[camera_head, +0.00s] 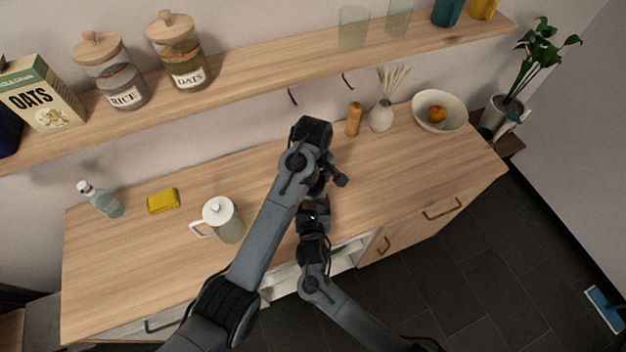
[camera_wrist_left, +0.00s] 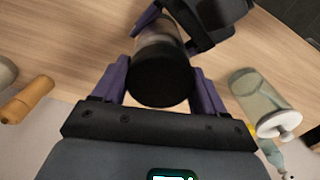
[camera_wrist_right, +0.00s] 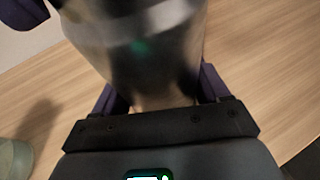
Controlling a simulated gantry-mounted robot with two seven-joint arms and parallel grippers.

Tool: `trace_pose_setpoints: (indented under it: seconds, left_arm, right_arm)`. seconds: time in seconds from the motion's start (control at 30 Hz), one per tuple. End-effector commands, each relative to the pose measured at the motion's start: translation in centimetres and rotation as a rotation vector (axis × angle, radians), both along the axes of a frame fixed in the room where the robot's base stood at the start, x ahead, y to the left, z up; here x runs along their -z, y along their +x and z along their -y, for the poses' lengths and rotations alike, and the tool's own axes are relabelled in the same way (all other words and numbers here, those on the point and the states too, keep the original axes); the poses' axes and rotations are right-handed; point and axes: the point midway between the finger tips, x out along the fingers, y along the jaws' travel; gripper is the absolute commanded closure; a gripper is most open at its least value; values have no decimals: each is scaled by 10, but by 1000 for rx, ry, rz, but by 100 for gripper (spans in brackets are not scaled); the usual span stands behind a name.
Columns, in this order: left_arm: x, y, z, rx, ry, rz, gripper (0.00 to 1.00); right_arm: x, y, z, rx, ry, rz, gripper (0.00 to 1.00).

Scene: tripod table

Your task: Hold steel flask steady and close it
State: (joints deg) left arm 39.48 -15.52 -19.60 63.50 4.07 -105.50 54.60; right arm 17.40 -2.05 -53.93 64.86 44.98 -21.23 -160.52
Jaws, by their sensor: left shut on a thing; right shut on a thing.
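The steel flask (camera_wrist_right: 145,50) fills the upper middle of the right wrist view, a shiny metal cylinder. My right gripper (camera_wrist_right: 160,90) is shut on its body. In the left wrist view the black round lid (camera_wrist_left: 161,80) lies between the purple fingers of my left gripper (camera_wrist_left: 162,78), which is shut on it. The flask's body (camera_wrist_left: 158,35) shows beyond the lid, in line with it. I cannot tell whether the lid is fully seated. In the head view my left gripper (camera_head: 328,176) and right gripper (camera_head: 314,215) are close together and hide the flask.
A lidded mug (camera_head: 224,222), yellow sponge (camera_head: 163,201) and bottle (camera_head: 104,203) stand on the left of the wooden counter (camera_head: 130,265). A wooden mill (camera_head: 354,119), white vase (camera_head: 381,116) and bowl (camera_head: 439,111) stand at the back right. A shelf (camera_head: 270,75) runs above.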

Motion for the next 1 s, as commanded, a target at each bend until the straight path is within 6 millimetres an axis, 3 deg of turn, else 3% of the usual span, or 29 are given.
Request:
trace_pose_setpoints:
  seconds: [0.2, 0.4, 0.77, 0.8, 0.93, 1.0]
  left_arm:
    - [0, 0, 0, 565, -2, 0, 65]
    - [0, 0, 0, 917, -1, 1, 65]
    - [0, 0, 0, 973, 0, 1, 65]
    - [0, 0, 0, 973, 0, 1, 22]
    - [0, 0, 0, 972, 0, 1, 3]
    - [0, 0, 0, 972, 0, 1, 3]
  right_arm:
    - [0, 0, 0, 1, 0, -1, 100]
    - [0, 0, 0, 1, 0, -1, 100]
    - [0, 0, 0, 1, 0, -1, 100]
    - [0, 0, 0, 1, 0, -1, 100]
    - [0, 0, 0, 1, 0, -1, 100]
    - [0, 0, 0, 0, 0, -1, 100]
